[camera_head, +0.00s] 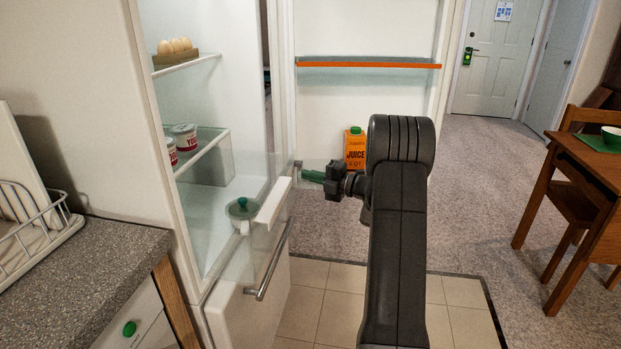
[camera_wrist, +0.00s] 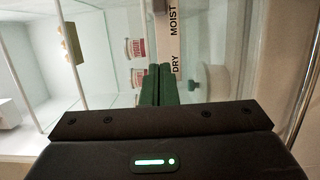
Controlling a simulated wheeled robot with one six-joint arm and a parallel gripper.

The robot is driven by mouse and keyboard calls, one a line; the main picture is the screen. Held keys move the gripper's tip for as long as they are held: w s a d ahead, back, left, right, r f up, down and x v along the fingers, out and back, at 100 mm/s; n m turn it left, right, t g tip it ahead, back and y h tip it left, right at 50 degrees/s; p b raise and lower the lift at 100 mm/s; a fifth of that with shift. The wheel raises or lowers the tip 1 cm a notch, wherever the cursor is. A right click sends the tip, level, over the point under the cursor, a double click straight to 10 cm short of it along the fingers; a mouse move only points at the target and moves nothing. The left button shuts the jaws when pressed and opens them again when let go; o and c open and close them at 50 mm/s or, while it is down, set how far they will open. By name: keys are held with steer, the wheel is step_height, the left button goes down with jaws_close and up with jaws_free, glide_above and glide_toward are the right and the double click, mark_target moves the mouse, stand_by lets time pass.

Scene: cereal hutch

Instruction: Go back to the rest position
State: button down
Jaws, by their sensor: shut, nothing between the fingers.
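My gripper (camera_head: 312,176) is at the end of my black arm, in front of the open fridge and level with the juice carton. Its green fingers are together with nothing between them; they also show in the wrist view (camera_wrist: 158,86). In the wrist view the fingertips point at the white drawer front marked DRY and MOIST (camera_wrist: 168,45). I cannot tell whether they touch it. In the head view this front (camera_head: 273,204) belongs to a clear drawer that stands out from the fridge. A lidded pot (camera_head: 242,212) is in or behind the clear drawer.
The fridge door stands open with an orange-edged shelf (camera_head: 370,65) and a juice carton (camera_head: 355,150). Eggs (camera_head: 175,46) and yogurt cups (camera_head: 184,137) are on fridge shelves. A grey counter (camera_head: 75,285) is at left, a wooden table (camera_head: 585,170) at right. Open floor lies between.

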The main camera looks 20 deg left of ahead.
steer(key=d, duration=0.8)
steer(key=shift+w+f, duration=0.15)
steer(key=shift+w, duration=0.05)
steer(key=shift+a, duration=0.1)
